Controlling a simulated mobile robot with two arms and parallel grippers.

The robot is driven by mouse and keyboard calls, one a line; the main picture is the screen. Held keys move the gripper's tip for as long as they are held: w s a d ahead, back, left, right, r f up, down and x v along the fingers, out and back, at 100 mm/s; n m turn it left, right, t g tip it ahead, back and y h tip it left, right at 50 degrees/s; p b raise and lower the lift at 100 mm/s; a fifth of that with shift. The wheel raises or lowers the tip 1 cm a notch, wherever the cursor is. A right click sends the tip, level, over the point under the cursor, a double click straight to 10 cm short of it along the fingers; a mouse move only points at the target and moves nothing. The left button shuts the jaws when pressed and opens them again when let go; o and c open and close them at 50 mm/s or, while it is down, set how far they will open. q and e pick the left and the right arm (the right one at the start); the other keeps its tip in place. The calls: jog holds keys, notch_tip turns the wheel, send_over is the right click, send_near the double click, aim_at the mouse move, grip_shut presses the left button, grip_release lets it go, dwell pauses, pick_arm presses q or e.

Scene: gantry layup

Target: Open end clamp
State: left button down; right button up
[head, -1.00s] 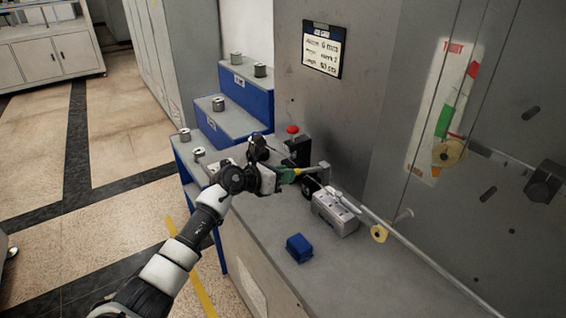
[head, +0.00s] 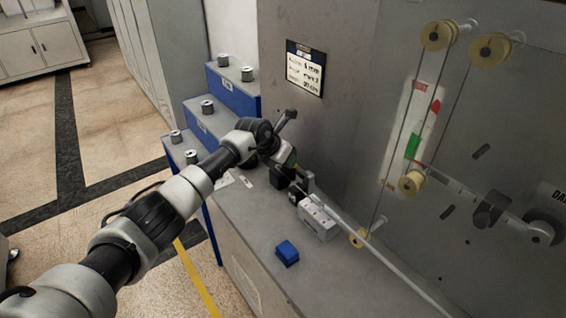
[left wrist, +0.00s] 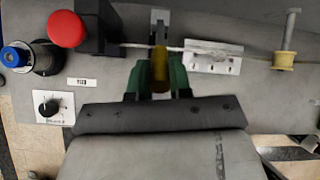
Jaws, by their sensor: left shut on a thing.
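My left gripper (left wrist: 158,82) has green fingers, shut on a short yellow handle (left wrist: 160,62) that stands between them in the left wrist view. I take this handle to be the end clamp's lever. A grey bracket of the clamp (left wrist: 159,22) shows just beyond it, with a thin strand crossing there. In the head view my left gripper (head: 291,163) is at the clamp (head: 306,183), at the near end of the long rod on the bench. My wrist hides much of the handle there. My right gripper is not in view.
A grey block with holes (head: 319,219) and a blue block (head: 287,252) are on the bench. Spools sit on blue steps (head: 231,91) at the left. A red button (left wrist: 66,28) and a black knob (left wrist: 48,107) are close by. Yellow pulleys (head: 437,35) are on the wall panel.

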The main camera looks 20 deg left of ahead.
pick_arm(q)
jog(key=shift+w+d+r, duration=0.1)
jog(key=shift+w+r, duration=0.15)
dwell(0.3)
jog(key=c, duration=1)
grip_release()
jog(key=shift+d, duration=0.1)
jog(key=shift+c, duration=0.2)
jog(key=b+v, duration=0.3)
jog(key=v, duration=0.7)
jog(key=shift+r, duration=0.45)
